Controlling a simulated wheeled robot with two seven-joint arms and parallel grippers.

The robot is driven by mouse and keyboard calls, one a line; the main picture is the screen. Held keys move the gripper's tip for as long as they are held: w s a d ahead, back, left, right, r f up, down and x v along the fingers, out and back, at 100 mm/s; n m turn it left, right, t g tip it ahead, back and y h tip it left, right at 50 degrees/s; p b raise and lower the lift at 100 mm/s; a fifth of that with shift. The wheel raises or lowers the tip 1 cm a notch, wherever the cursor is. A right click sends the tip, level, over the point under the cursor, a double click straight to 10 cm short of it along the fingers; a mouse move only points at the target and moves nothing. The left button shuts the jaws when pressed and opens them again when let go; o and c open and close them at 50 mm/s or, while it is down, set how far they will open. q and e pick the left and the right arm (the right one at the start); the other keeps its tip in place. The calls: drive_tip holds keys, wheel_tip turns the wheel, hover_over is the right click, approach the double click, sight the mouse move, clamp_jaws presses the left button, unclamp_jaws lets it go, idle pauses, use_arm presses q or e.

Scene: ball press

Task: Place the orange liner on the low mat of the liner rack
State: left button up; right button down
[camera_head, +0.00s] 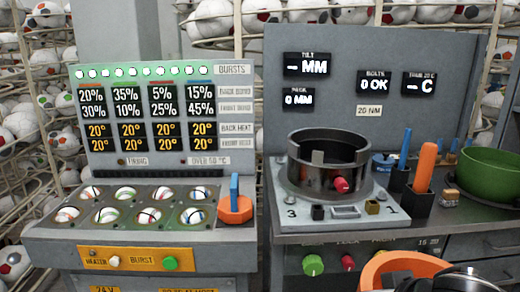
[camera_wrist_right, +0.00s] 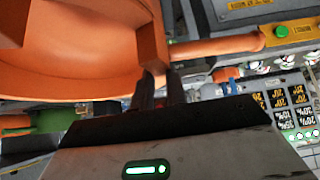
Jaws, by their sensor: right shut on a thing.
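The orange liner (camera_head: 392,268) is a wide, bowl-like piece at the bottom right of the head view, partly cut off by the frame. In the right wrist view its orange wall (camera_wrist_right: 85,70) fills the upper left. My right gripper (camera_wrist_right: 160,92) is shut on the liner's edge. In the head view dark parts of my right arm cover some of the liner. The liner is in front of the press bench. The liner rack and its low mat cannot be made out in either view. My left gripper is not in view.
A dark ring (camera_head: 327,165) stands on the press bench, with a green bowl (camera_head: 495,175) and an orange-handled tool (camera_head: 425,167) to its right. The ball console (camera_head: 140,240) is at left. An orange bar (camera_wrist_right: 215,46) passes beside the liner; I cannot tell whether they join.

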drive_tip(key=shift+s+d+f+m+h, duration=0.1)
drive_tip(key=shift+s+f+m+h, duration=0.15)
drive_tip(key=shift+f, duration=0.35)
drive_tip(key=shift+s+f+m+h, duration=0.15)
drive_tip(key=shift+s+f, duration=0.15)
drive_tip(key=shift+f, duration=0.3)
drive_tip(key=shift+a+r, duration=0.1)
drive_tip(key=shift+a, duration=0.1)
drive_tip(key=shift+d, duration=0.2)
idle(0.5)
